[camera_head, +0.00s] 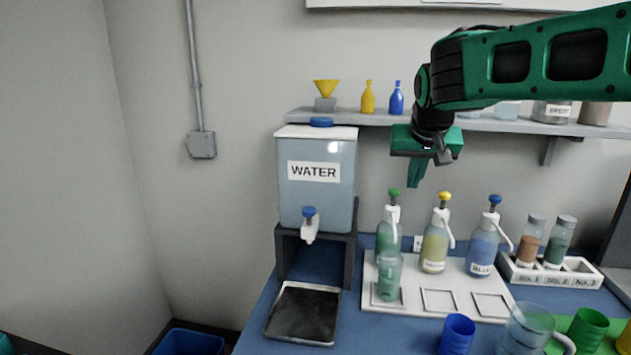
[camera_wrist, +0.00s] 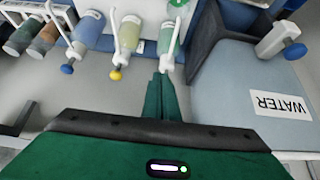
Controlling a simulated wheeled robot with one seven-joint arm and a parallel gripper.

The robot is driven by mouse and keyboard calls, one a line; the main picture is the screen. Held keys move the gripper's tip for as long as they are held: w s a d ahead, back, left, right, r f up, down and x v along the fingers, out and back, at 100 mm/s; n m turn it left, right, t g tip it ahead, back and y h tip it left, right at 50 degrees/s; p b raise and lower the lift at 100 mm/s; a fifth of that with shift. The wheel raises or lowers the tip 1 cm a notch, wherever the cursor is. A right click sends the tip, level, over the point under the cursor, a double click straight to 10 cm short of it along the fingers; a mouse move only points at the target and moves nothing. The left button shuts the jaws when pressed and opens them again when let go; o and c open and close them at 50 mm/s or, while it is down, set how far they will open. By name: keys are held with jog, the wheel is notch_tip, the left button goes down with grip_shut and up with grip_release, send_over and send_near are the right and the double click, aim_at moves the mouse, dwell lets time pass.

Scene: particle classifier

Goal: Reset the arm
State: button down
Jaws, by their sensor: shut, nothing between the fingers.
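My gripper (camera_head: 418,168) is green and hangs from the arm with its fingers pointing down. It is above the pump bottles and apart from them, in front of the wall shelf. In the wrist view its fingers (camera_wrist: 161,95) are together with nothing between them. Below it stand a green pump bottle (camera_head: 387,232), a yellow pump bottle (camera_head: 435,245) and a blue pump bottle (camera_head: 484,248) on a white tray (camera_head: 410,303). A clear cup with green content (camera_head: 388,278) stands in front of the green bottle on the same tray.
A water dispenser (camera_head: 316,192) stands left of the bottles, with a dark drip tray (camera_head: 303,314) before it. The wall shelf (camera_head: 370,118) holds a yellow funnel and small bottles. A white rack (camera_head: 552,275) holds vials. A blue cup (camera_head: 457,333) and a clear jug (camera_head: 527,330) stand in front.

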jog(key=s+d+f+m+g, duration=0.1)
jog(key=s+d+f+g, duration=0.1)
jog(key=s+d+f, duration=0.4)
jog(key=s+d+f+m+g, duration=0.1)
jog(key=s+d+f, duration=0.1)
jog(key=s+d, duration=0.75)
jog(key=s+f+g, duration=0.1)
jog(key=s+f, duration=0.2)
jog(key=s, duration=0.5)
jog(key=s+d+f+m+g+y, duration=0.1)
jog(key=s+f, duration=0.3)
jog(key=s, duration=0.4)
jog(key=s+d+f+m+g, duration=0.1)
jog(key=s+f, duration=0.2)
jog(key=s, duration=0.5)
jog(key=shift+d+f+g, duration=0.25)
jog(key=shift+f+g, duration=0.05)
jog(key=shift+f, duration=0.05)
jog(key=shift+w, duration=0.1)
jog(key=shift+w+f, duration=0.25)
jog(key=shift+w, duration=0.35)
